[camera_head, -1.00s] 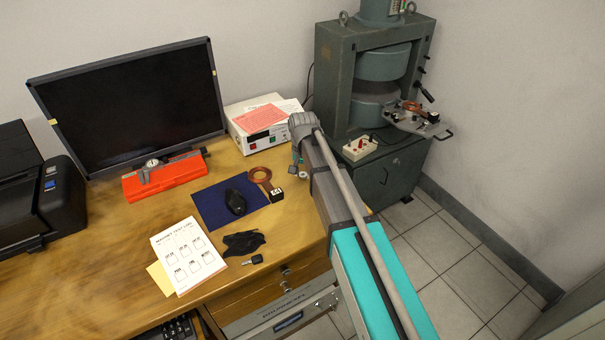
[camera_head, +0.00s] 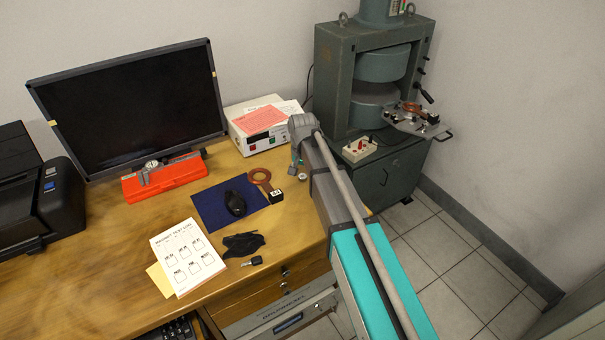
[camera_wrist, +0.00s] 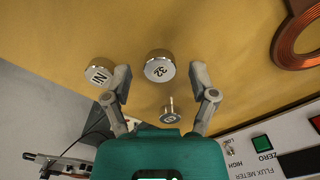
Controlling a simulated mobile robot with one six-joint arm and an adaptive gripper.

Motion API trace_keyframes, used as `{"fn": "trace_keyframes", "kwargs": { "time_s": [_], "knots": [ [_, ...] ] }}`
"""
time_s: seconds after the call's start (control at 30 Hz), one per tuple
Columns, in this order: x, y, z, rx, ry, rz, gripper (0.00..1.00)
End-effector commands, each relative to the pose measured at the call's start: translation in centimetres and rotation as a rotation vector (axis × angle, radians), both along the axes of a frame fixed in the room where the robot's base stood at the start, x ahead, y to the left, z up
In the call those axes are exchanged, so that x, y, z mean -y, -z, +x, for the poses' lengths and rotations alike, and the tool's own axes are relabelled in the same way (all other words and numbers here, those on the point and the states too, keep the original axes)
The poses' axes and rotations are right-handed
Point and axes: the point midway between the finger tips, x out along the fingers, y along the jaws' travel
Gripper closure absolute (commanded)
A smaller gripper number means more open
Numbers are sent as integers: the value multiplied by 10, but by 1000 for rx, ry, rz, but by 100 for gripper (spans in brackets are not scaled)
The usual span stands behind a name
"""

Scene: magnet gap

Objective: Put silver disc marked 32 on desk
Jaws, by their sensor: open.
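The silver disc marked 32 (camera_wrist: 160,66) lies on the wooden desk (camera_wrist: 215,30), its number facing the wrist camera. My gripper (camera_wrist: 161,80) is open, with one finger on each side of this disc and a gap at both sides. A second silver disc, marked with letters like NI (camera_wrist: 100,73), sits just left of the left finger. A small silver piece with a thin stem (camera_wrist: 170,113) is between the fingers, nearer the palm. In the head view my gripper (camera_head: 297,166) is at the desk's right end, largely hidden by my arm.
A copper ring (camera_wrist: 296,38) lies right of the gripper. The flux meter (camera_wrist: 270,145) is close by at lower right. A large press (camera_head: 375,80) stands beyond the desk.

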Motion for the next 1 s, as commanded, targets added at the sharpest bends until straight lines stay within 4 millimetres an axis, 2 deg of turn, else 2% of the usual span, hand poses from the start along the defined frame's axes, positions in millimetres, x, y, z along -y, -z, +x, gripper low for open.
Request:
{"fn": "trace_keyframes", "kwargs": {
  "time_s": [0.27, 1.0],
  "knots": [
    [0, -16, 0, 0, 0, 0, 26],
    [0, -77, 0, 0, 0, 0, 26]
  ]
}}
